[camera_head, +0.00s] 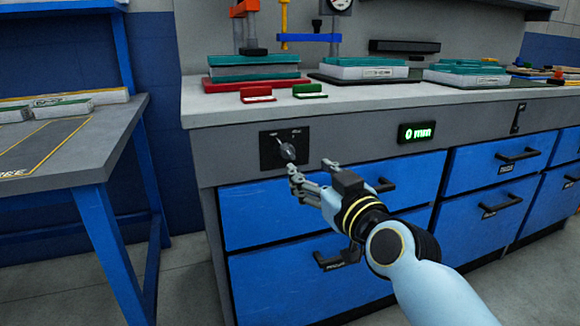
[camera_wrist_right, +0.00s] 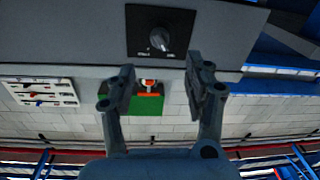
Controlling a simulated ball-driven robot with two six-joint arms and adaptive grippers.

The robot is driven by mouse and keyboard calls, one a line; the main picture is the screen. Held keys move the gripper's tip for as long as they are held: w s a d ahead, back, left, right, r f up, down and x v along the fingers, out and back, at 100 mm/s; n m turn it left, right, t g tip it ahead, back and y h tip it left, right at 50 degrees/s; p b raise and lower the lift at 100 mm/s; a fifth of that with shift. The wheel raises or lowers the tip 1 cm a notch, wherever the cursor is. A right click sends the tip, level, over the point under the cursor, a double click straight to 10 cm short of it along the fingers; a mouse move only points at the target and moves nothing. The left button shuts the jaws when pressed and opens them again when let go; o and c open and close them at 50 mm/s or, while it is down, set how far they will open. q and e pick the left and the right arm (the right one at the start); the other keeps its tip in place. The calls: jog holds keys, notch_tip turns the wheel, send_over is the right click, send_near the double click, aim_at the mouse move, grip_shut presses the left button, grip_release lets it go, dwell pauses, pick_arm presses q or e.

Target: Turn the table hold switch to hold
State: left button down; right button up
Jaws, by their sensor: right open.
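The table hold switch (camera_head: 285,149) is a black square plate with a grey rotary knob, set in the grey front panel under the worktop. Its knob also shows in the right wrist view (camera_wrist_right: 159,39), beyond my fingertips; the small label text is too small to read. My right gripper (camera_head: 309,171) is open and empty, just in front of and below the switch, its fingers apart. In the right wrist view the two fingers (camera_wrist_right: 158,80) stand to either side below the knob and appear clear of it. My left gripper is not in view.
A green "0 mm" display (camera_head: 416,131) is right of the switch on the same panel. Blue drawers (camera_head: 270,215) with black handles lie below. A red card holder (camera_head: 257,94) and a green one (camera_head: 308,91) stand on the worktop edge. A side table (camera_head: 110,130) is at left.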

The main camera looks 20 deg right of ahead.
aim_at(292, 155)
jog(key=w, duration=0.6)
jog(key=w+a, duration=0.1)
jog(key=w, duration=0.2)
jog(key=shift+w, duration=0.2)
grip_shut()
